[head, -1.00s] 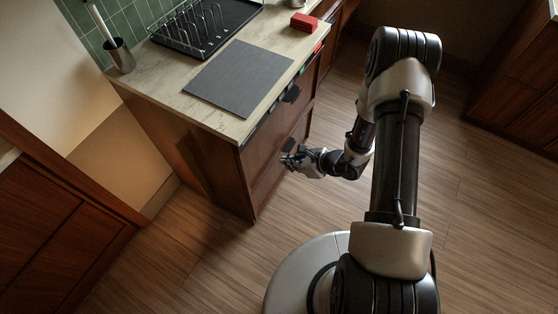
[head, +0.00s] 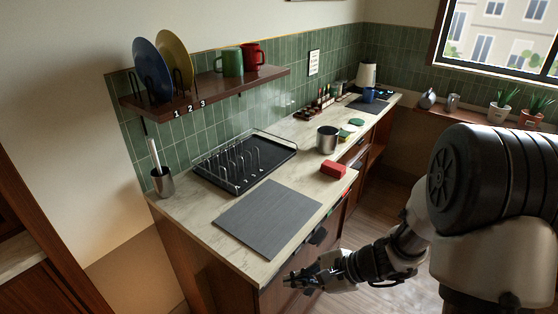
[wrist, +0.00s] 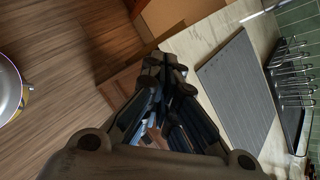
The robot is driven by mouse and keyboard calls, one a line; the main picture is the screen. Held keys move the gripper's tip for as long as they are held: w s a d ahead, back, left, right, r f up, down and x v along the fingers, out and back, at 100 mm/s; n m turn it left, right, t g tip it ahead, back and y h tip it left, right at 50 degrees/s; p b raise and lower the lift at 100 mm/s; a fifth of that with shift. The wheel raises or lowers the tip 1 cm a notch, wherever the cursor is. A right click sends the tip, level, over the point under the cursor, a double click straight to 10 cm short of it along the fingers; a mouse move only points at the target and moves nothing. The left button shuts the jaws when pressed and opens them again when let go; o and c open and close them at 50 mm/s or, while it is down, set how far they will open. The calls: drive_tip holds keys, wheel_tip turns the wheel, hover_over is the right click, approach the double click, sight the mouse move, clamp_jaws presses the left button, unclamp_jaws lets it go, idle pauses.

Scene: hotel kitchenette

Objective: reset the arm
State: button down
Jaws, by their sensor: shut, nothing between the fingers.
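My gripper (head: 290,281) is shut and empty. In the head view it hangs in front of the counter's drawer fronts, below the level of the worktop. In the wrist view the fingertips of my gripper (wrist: 165,72) are together, with the counter to their right and the wooden floor (wrist: 60,60) to their left. The arm reaches in from the right of the head view. I cannot tell whether the fingers touch the drawer front.
A shelf (head: 200,92) holds plates and mugs. Dark drawer handles (head: 318,236) project near my gripper.

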drive_tip(key=s+r+n+g+h, duration=0.2)
drive_tip(key=s+r+n+h, duration=0.2)
drive_tip(key=s+r+n, duration=0.75)
drive_tip(key=s+d+r+n+t+h, duration=0.3)
drive_tip(key=s+d+r+h, duration=0.2)
drive_tip(key=s+d+r, duration=0.2)
drive_tip(key=s+d, duration=0.1)
drive_tip(key=d, duration=0.1)
drive_tip(key=shift+d+r+n+t, duration=0.25)
drive_tip(key=shift+d+n+t, duration=0.05)
drive_tip(key=shift+n, duration=0.05)
